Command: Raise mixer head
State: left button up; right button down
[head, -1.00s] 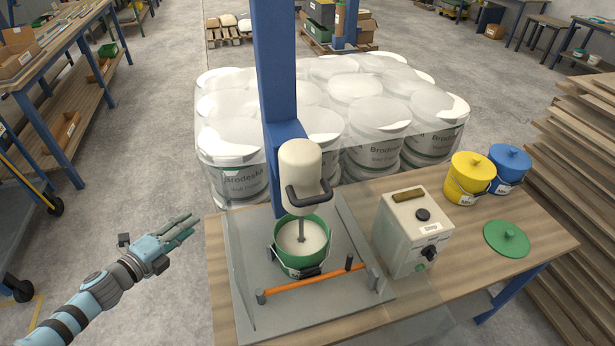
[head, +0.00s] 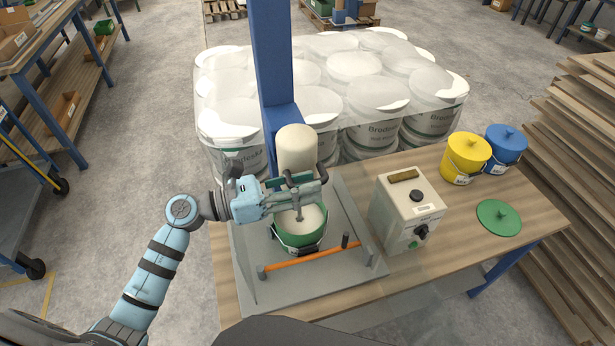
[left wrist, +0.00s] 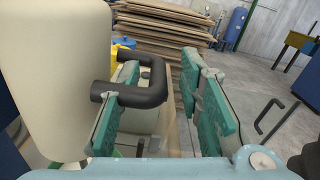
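The cream mixer head (head: 296,150) is mounted on a blue column (head: 270,60), low over a green bucket (head: 299,240) of pale contents, with its stirring shaft in the bucket. Its dark handle (head: 294,180) is partly hidden by my left gripper (head: 312,188), which reaches across from the left. In the left wrist view the black handle (left wrist: 140,95) overlaps the left finger and extends into the space between the spread fingers (left wrist: 162,105). The left gripper is open; I cannot tell whether it touches the handle. My right gripper is not in view.
An orange bar (head: 300,258) crosses the grey base plate (head: 350,267) before the bucket. A control box (head: 407,213), yellow bucket (head: 465,157), blue bucket (head: 505,150) and green lid (head: 498,217) stand to the right on the wooden table (head: 450,240). Wrapped white buckets (head: 375,125) are behind.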

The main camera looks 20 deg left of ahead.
pick_arm(q)
jog(key=shift+w+d, duration=0.25)
jog(key=shift+d, duration=0.15)
jog(key=shift+a+f, duration=0.1)
